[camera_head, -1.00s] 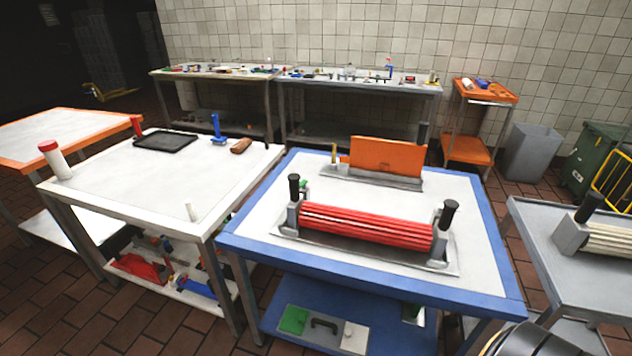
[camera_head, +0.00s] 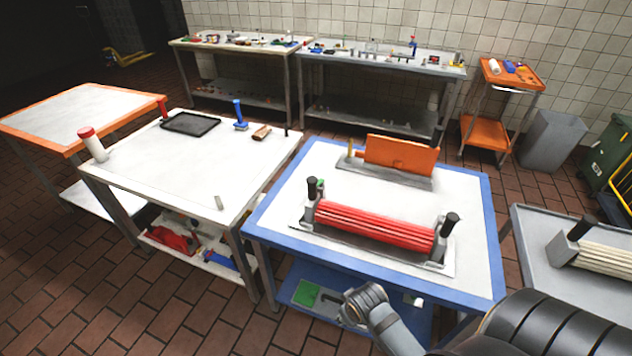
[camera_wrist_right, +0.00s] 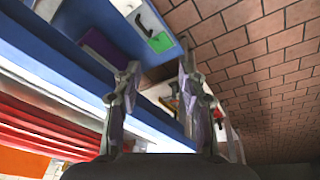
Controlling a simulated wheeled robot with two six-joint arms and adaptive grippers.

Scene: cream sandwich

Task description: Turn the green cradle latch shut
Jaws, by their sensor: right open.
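The red ribbed roller (camera_head: 372,226) lies across a grey cradle on the blue-edged table, with a black knob (camera_head: 311,188) at its left end and another (camera_head: 450,226) at its right. A small green part (camera_head: 321,185), likely the latch, shows beside the left knob; its angle is too small to tell. My right gripper (camera_wrist_right: 158,88) is open and empty in the right wrist view, near the table's blue edge and apart from the red roller (camera_wrist_right: 50,128). No green latch is clear in that view. My left gripper is out of view.
An orange panel (camera_head: 400,156) on a metal base stands behind the roller. Left is a white table (camera_head: 180,160) with a black tray (camera_head: 190,123); right is a grey table (camera_head: 560,225) with a pale roller. A green panel (camera_head: 306,293) lies on the blue table's lower shelf.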

